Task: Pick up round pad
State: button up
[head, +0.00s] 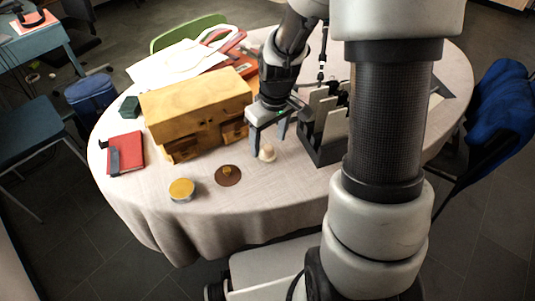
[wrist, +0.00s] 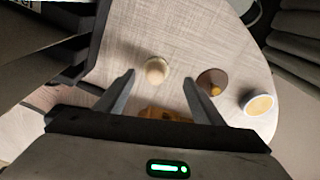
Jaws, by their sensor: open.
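In the wrist view this cream object (wrist: 157,70) appears between and beyond the fingertips. My gripper (head: 269,135) is open, pointing down above the cream object and apart from the disc. It holds nothing that I can see.
A yellow-topped round tin (head: 182,190) stands left of the disc. A wooden drawer box (head: 195,105) is behind, left of my gripper. A dark rack with pale upright plates (head: 322,140) stands close on the right. A red book (head: 126,153) lies far left. The table's front is mostly clear.

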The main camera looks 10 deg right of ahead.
aim_at(268, 147)
jog(key=shift+w+d+f+b, duration=0.1)
jog(key=shift+w+f+b, duration=0.15)
jog(key=shift+f, duration=0.6)
jog(key=shift+w+a+f+b, duration=0.1)
jog(key=shift+w+f+b, duration=0.15)
jog(key=shift+f, duration=0.65)
jog(key=shift+w+d+f+b, duration=0.1)
jog(key=shift+w+f+b, duration=0.15)
jog(key=shift+f, duration=0.6)
jog(key=c, duration=1.1)
notch_tip(268, 147, up, 10)
jog(key=p, duration=0.2)
jog(key=shift+p, duration=0.3)
